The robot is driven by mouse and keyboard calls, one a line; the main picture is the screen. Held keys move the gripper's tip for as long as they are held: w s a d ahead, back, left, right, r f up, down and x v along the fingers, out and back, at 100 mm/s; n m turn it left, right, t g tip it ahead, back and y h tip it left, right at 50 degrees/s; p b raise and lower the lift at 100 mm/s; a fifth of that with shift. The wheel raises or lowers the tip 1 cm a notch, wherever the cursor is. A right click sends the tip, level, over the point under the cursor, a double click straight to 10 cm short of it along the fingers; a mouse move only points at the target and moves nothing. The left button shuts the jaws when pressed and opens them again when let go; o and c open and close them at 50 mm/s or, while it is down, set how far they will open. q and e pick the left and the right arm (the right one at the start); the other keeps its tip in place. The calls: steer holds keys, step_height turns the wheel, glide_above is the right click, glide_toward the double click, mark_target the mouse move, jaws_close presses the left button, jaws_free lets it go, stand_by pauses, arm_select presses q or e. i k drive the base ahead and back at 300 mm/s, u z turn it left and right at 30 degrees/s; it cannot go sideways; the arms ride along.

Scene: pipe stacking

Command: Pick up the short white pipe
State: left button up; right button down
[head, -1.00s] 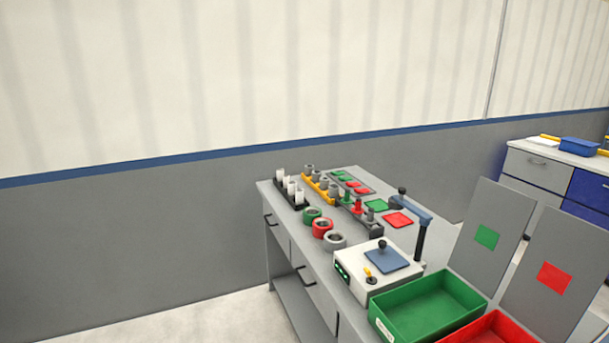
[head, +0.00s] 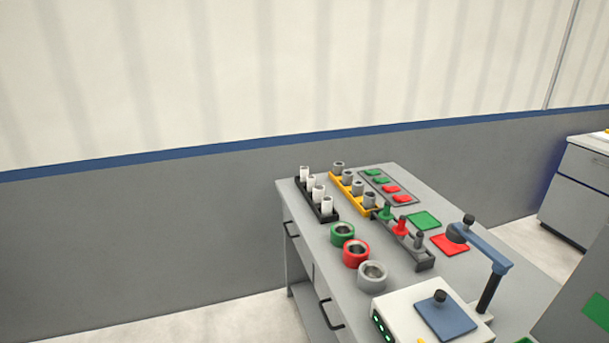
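Several white pipes stand upright in a black rack (head: 331,217) at the far left of the grey workbench (head: 310,227). The nearest white pipe (head: 327,205) is at the rack's front end, and another white pipe (head: 304,173) is at its back end. At this distance I cannot tell which of them is the short one. Neither of my grippers shows in the head view.
A yellow rack (head: 347,187) with grey pipes stands right of the black rack. A white device (head: 403,305) and a blue-armed stand (head: 486,247) are nearer. Floor left of the bench is clear.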

mark_target(303, 170)
steer(key=u, duration=0.15)
steer(key=k, duration=0.9)
steer(key=u, duration=0.95)
steer(key=i, duration=2.45)
steer(key=z, duration=1.5)
steer(key=i, duration=1.3)
steer(key=z, duration=1.25)
steer(key=i, duration=0.2)
steer(key=z, duration=0.1)
